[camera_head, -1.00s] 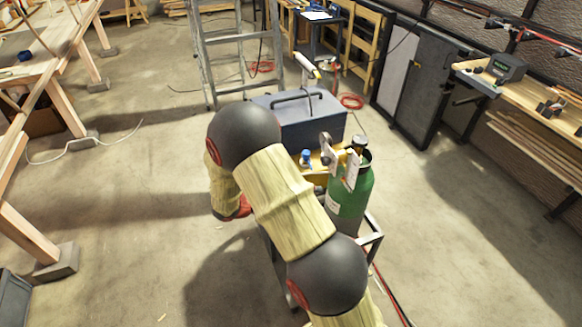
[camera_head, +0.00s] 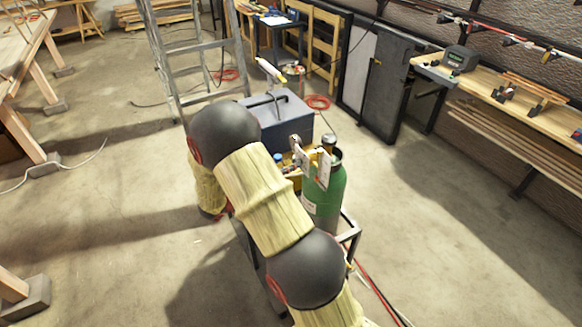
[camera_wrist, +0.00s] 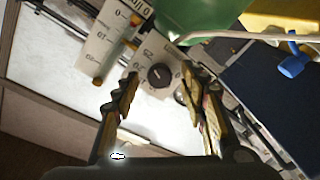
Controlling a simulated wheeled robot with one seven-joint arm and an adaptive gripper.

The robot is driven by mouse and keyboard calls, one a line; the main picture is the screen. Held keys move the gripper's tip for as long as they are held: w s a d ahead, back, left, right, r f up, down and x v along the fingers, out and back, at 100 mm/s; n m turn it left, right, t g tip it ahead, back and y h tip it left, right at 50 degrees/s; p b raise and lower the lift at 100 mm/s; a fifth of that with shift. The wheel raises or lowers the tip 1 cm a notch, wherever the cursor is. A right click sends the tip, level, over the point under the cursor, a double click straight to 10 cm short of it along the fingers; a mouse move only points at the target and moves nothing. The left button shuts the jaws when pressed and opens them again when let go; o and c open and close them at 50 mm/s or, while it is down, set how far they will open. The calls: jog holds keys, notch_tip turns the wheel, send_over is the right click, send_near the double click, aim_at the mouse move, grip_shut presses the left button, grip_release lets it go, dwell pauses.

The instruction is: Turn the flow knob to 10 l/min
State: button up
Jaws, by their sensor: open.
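The flow knob (camera_wrist: 160,76) is a small round black knob on a pale panel (camera_wrist: 138,62) with printed numbers around it; I cannot read its setting for certain. A pale scale plate with a flow tube (camera_wrist: 116,42) is beside it, up and left. My gripper (camera_wrist: 159,82) is open, its two dark ridged fingers on either side of the knob in the picture. I cannot tell whether they touch it. The green gas bottle (camera_head: 325,194) stands right of my arm in the head view and shows at the top of the wrist view (camera_wrist: 200,15). In the head view my fingers are not clearly seen.
A blue-grey toolbox (camera_head: 278,118) stands behind the bottle, with a ladder (camera_head: 190,70) farther back. Red and dark hoses (camera_head: 375,285) run along the floor by the bottle. A workbench (camera_head: 540,105) lines the right wall. The floor on the right is clear.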

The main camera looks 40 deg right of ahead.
jog(key=shift+s+d, duration=0.1)
jog(key=shift+d, duration=0.4)
jog(key=shift+c, duration=0.2)
grip_shut()
